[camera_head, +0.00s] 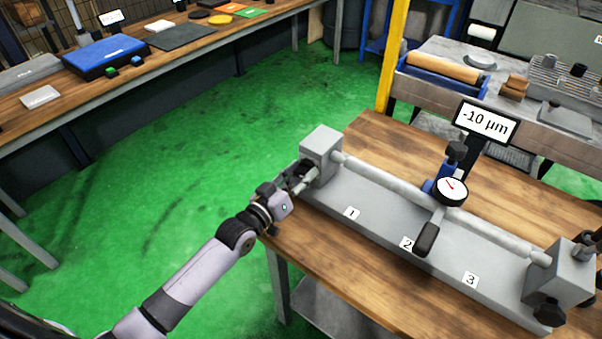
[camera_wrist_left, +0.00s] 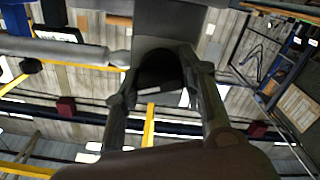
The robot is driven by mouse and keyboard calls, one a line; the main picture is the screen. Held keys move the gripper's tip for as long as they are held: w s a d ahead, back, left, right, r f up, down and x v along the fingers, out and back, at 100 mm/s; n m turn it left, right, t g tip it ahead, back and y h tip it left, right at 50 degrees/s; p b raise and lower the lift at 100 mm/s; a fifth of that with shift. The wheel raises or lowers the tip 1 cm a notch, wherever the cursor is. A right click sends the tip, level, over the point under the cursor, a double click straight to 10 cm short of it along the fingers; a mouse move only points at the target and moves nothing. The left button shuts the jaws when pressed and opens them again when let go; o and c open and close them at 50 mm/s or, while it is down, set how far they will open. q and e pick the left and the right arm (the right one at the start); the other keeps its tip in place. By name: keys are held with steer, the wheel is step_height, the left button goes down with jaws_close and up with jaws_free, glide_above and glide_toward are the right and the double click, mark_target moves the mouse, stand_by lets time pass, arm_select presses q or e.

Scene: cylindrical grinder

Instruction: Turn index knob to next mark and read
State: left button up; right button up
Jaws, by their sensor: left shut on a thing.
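The bench fixture is a long grey base (camera_head: 385,233) with a shaft (camera_head: 386,184) held between a headstock block (camera_head: 321,150) and a tailstock block (camera_head: 561,275). My left gripper (camera_head: 303,176) is at the headstock's outer left side. In the left wrist view, its two fingers stand on either side of the black index knob (camera_wrist_left: 160,68), shut on it. The knob's marks cannot be made out. A dial gauge (camera_head: 452,190) with a red needle sits at the shaft, near label 2. The display (camera_head: 485,123) reads -10 µm. My right gripper is not in view.
Labels 1 (camera_head: 352,213), 2 and 3 mark the base front. A black handle (camera_head: 426,239) sticks out below the gauge. A long side bench (camera_head: 190,62) with a blue case (camera_head: 105,55) is at the upper left. Open green floor (camera_head: 200,150) lies between the benches.

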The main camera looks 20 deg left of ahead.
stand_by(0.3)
arm_select(q)
steer(key=o, duration=1.1)
steer(key=v, duration=1.2)
steer(key=shift+s, duration=0.1)
